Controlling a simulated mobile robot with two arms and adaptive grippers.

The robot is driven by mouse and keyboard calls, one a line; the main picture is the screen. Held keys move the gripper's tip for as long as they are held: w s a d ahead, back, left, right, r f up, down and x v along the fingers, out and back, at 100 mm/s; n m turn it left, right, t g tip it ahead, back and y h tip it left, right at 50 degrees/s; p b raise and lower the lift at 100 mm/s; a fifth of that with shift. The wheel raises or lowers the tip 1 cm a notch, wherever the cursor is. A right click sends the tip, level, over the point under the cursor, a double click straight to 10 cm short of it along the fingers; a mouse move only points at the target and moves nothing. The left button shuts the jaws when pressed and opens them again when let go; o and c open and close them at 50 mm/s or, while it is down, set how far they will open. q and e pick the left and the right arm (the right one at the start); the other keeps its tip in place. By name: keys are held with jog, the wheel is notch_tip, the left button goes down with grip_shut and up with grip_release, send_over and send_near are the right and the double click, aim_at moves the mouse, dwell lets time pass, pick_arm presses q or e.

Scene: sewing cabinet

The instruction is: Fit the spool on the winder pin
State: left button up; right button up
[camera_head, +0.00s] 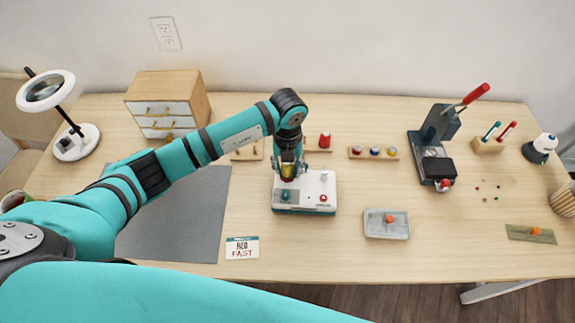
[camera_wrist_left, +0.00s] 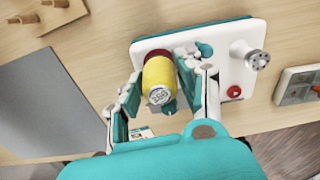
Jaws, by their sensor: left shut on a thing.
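The winder is a white machine with a teal base (camera_head: 310,190) in the middle of the table. My left gripper (camera_head: 288,172) is over its left part, shut on a yellow spool (camera_head: 287,171). In the left wrist view the spool (camera_wrist_left: 160,77) sits between the fingers, its labelled end towards the camera. The winder (camera_wrist_left: 222,72) shows behind it with a red button (camera_wrist_left: 234,92), a metal knob (camera_wrist_left: 258,60) and a teal part (camera_wrist_left: 205,48). I cannot make out the pin, nor whether the spool touches the winder. My right gripper is not in view.
A red spool (camera_head: 325,140) stands behind the winder. A card reading "RED FAST" (camera_head: 242,247) lies in front left, a grey tray (camera_head: 387,225) to the right. A grey mat (camera_head: 185,225) is at left; a press (camera_head: 435,145) stands further right.

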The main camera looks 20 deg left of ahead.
pick_arm(q)
jog(key=shift+f+b, duration=0.6)
jog(key=shift+f, duration=0.2)
dwell(0.7)
jog(key=o, duration=0.9)
jog(key=shift+o, duration=0.2)
jog(key=shift+r, duration=0.3)
notch_tip(320, 180, up, 12)
jog(key=shift+f, duration=0.25)
